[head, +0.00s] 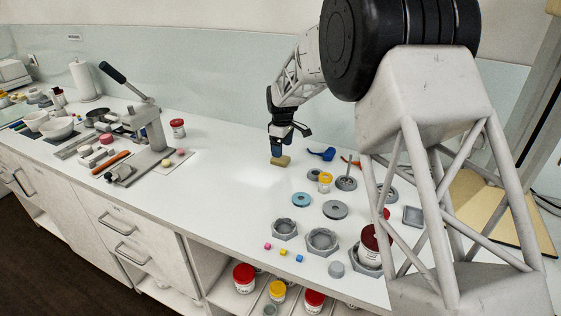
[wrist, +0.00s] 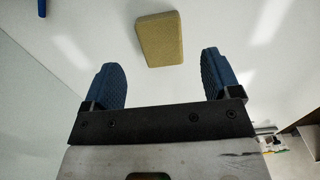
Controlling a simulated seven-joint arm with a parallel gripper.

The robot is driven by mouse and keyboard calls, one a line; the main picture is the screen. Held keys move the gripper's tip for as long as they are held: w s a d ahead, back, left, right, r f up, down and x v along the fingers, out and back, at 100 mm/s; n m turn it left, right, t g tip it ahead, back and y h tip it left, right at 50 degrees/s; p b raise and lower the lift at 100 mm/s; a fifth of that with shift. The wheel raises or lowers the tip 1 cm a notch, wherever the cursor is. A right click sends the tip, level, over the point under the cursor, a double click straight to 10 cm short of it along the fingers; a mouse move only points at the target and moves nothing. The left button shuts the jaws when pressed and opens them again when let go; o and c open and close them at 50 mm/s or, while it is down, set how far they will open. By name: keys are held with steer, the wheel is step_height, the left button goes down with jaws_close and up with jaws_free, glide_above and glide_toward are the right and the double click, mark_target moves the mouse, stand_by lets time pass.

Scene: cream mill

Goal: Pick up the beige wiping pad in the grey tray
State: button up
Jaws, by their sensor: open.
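The beige wiping pad (head: 282,161) is a small yellowish block on the bare white counter in the head view; no tray shows beneath it. It also shows in the wrist view (wrist: 159,38), just beyond the gap between the fingers. My gripper (head: 277,151) is pointing down close over the pad. In the wrist view its two blue fingers (wrist: 163,76) are apart, with nothing between them. I cannot tell whether a fingertip touches the pad. A small grey square tray (head: 413,216) lies at the right, partly behind my arm structure, and looks empty.
Right of the pad lie a blue tool (head: 322,154), a yellow-lidded jar (head: 325,181) and several grey round parts. A lever press (head: 148,128) stands at the left. The counter (head: 225,180) between them is clear.

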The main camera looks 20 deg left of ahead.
steer(key=shift+f, duration=0.15)
steer(key=shift+f, duration=2.45)
steer(key=c, duration=1)
steer(key=shift+r, duration=0.15)
steer(key=shift+r, duration=1.4)
steer(key=shift+s+d+r, duration=0.1)
steer(key=shift+s+r, duration=0.1)
steer(key=shift+r, duration=0.1)
steer(key=s+d, duration=0.3)
steer(key=s, duration=0.1)
steer(key=s+d+r, duration=0.1)
steer(key=s+d, duration=0.2)
steer(key=s, duration=0.1)
steer(key=s+d, duration=0.3)
steer(key=s, duration=0.1)
steer(key=shift+s+r, duration=0.15)
steer(key=shift+s, duration=0.2)
